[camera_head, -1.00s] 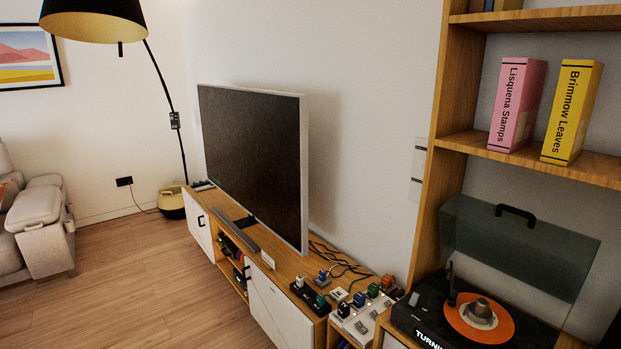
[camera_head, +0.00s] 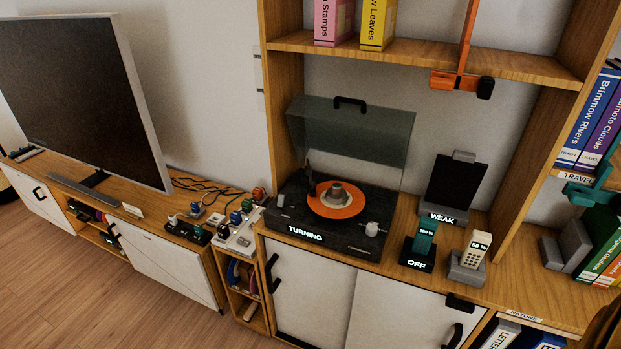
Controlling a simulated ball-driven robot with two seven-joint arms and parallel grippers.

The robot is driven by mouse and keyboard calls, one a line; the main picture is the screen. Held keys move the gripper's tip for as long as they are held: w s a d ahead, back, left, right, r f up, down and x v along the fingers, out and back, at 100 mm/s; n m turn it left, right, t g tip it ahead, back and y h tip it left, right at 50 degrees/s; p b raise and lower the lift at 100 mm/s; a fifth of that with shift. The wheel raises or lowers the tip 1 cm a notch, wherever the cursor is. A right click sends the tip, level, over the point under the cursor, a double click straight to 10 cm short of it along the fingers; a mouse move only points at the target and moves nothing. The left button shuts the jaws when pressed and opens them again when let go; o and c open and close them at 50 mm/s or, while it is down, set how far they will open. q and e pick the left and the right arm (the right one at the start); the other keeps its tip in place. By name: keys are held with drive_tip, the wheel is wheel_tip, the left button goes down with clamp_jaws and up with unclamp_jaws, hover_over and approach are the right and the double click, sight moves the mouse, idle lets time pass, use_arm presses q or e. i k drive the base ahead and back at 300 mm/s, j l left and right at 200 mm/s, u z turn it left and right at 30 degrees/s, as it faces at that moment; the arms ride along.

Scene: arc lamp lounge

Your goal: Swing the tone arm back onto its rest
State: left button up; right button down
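The record player (camera_head: 290,212) stands on the wooden cabinet with its smoky clear lid (camera_head: 360,135) raised. An orange record (camera_head: 322,208) lies on it, with a grey cone-shaped piece (camera_head: 337,194) at its centre. A lit label on the front reads TURNING. A dark upright piece (camera_head: 308,181) stands at the record's left edge, and a pale grey piece (camera_head: 372,229) sits at the right front of the deck. I cannot tell which of these belongs to the tone arm, or where its rest is.
Right of the player stand a teal device on a dock (camera_head: 424,238) labelled OFF, a cream handset (camera_head: 474,249) and a dark tablet (camera_head: 457,182) labelled WEAK. An orange bracket (camera_head: 455,80) is at the shelf above. A television (camera_head: 80,95) and small plugs are left.

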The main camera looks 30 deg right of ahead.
sight(312, 184)
drive_tip(key=i+z, duration=0.3)
drive_tip(key=z, duration=0.2)
drive_tip(key=i+j+z, duration=0.15)
drive_tip(key=i+z, duration=0.15)
drive_tip(key=z, duration=0.15)
